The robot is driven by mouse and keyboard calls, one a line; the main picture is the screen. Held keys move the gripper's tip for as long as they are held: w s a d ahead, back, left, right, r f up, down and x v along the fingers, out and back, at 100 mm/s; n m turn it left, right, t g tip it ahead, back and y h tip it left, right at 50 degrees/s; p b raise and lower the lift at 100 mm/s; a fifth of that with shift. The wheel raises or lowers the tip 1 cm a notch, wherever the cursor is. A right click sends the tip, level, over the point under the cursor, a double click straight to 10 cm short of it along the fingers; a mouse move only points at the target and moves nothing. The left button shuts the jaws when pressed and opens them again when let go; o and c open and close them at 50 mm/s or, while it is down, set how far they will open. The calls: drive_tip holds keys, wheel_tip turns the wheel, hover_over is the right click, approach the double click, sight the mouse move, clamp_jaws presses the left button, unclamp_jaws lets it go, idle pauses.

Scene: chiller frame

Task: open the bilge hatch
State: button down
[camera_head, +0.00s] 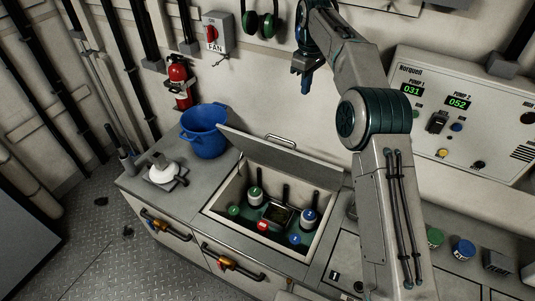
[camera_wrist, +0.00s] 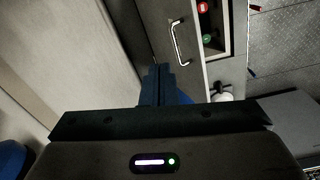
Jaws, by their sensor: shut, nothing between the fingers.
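The bilge hatch is a grey lid (camera_head: 275,157) on the counter, and it stands tilted up along the back of its opening. Its metal handle (camera_head: 282,140) shows above the upper edge; the handle also shows in the wrist view (camera_wrist: 181,42). The open bay (camera_head: 219,203) below holds several bottles with green, blue and red caps and a dark box. My gripper (camera_head: 303,70) is up by the wall, above and behind the lid, apart from it. In the wrist view its blue fingers (camera_wrist: 157,72) are together and empty, with the handle beyond them.
A blue bucket (camera_head: 205,138) and a white flask (camera_head: 162,170) stand left of the hatch. A pump panel (camera_head: 465,110) is at the right. A fan switch box (camera_head: 217,32), green ear defenders (camera_head: 262,27) and an extinguisher (camera_head: 180,85) are on the wall.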

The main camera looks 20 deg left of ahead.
drive_tip(key=s+d+r+m+t+b, duration=0.1)
drive_tip(key=s+d+r+m, duration=0.3)
drive_tip(key=s+d, duration=0.45)
drive_tip(key=s+d+r+m+t+b, duration=0.15)
drive_tip(key=s+d+r+m, duration=0.35)
drive_tip(key=d, duration=0.7)
drive_tip(key=s+d+f+m+b, duration=0.1)
drive_tip(key=s+d+f, duration=0.2)
drive_tip(key=s, duration=0.3)
drive_tip(key=s+d+f+b, duration=0.1)
drive_tip(key=s+d+f, duration=0.3)
drive_tip(key=s, duration=0.3)
drive_tip(key=m+t+h+b, duration=0.3)
drive_tip(key=m+t+b, duration=0.7)
drive_tip(key=m+t, duration=1.2)
approach(271, 147)
drive_tip(key=shift+m+g, duration=0.8)
drive_tip(key=shift+g, duration=0.05)
drive_tip(key=w+r+p, duration=0.1)
drive_tip(key=w+r, duration=0.2)
drive_tip(key=w+r+p, duration=0.1)
drive_tip(key=w, duration=0.1)
drive_tip(key=shift+d+r+p, duration=0.25)
drive_tip(key=shift+r+p, duration=0.1)
